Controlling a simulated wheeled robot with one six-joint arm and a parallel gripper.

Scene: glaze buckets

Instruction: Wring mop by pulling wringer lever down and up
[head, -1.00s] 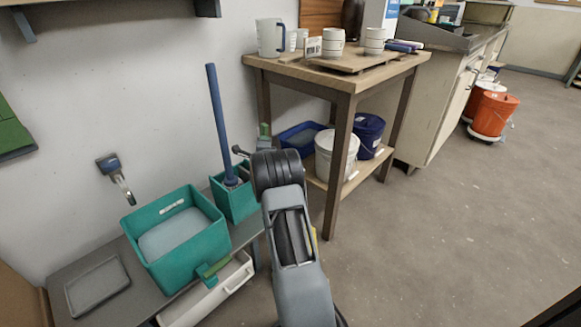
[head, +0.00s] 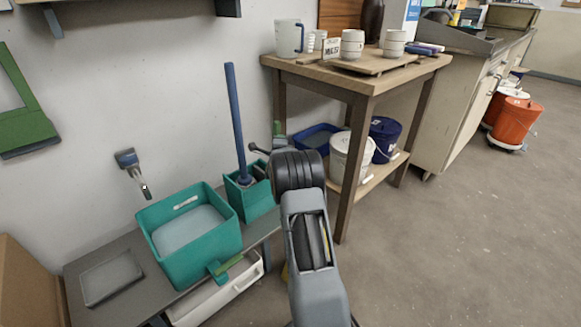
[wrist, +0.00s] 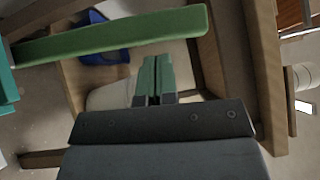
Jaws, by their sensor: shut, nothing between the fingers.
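The mop's blue handle (head: 236,120) stands upright in a small teal wringer box (head: 250,200) on the low bench. A dark rod with a black knob (head: 253,147) juts out beside the box. In the wrist view a long green bar (wrist: 110,36), likely the wringer lever, crosses the upper part. My gripper (wrist: 156,62) points at it with its green-tinted fingers shut and empty. The fingertips appear just short of the bar; contact cannot be told. In the head view my arm hides the gripper. A green piece (head: 278,130) shows just above my arm.
A teal bucket (head: 160,255) of greyish liquid and a grey tray (head: 110,278) sit on the bench (head: 85,262). A wooden table (head: 362,85) stands close on the right, with a white pail (head: 345,160) and blue pail on its shelf.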

